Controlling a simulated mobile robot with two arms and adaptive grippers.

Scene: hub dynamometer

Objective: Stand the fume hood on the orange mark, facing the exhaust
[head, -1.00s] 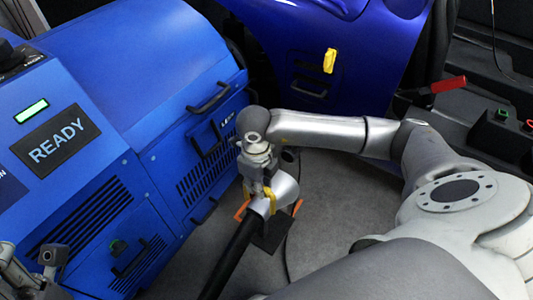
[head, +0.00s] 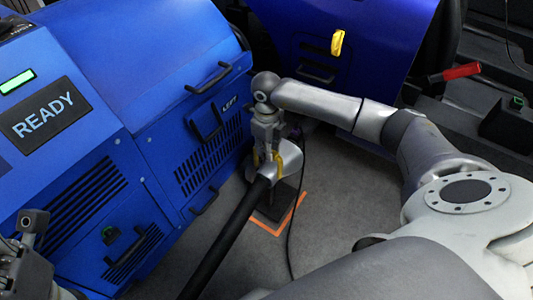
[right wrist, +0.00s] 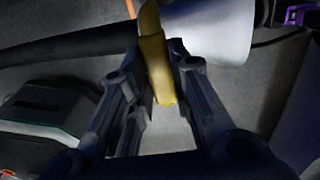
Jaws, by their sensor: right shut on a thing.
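The fume hood (head: 289,160) is a pale silver funnel with a yellow handle, a black hose (head: 225,243) and a dark base plate (head: 272,207). My right gripper (head: 266,152) is shut on its yellow handle, which shows between the fingers in the right wrist view (right wrist: 157,65). The orange mark (head: 287,222) shows on the grey floor as a corner along the plate's right and front; the rest is hidden. I cannot tell whether the plate touches the floor. I cannot make out the exhaust for certain. My left gripper (head: 32,228) is partly in view at lower left, its opening unclear.
A blue dynamometer cabinet (head: 100,150) with a READY screen stands close on the left. A blue-violet car body (head: 370,40) with a yellow tag (head: 338,43) is behind. A dark cable (head: 291,235) runs over the floor. Floor at the right of the mark is clear.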

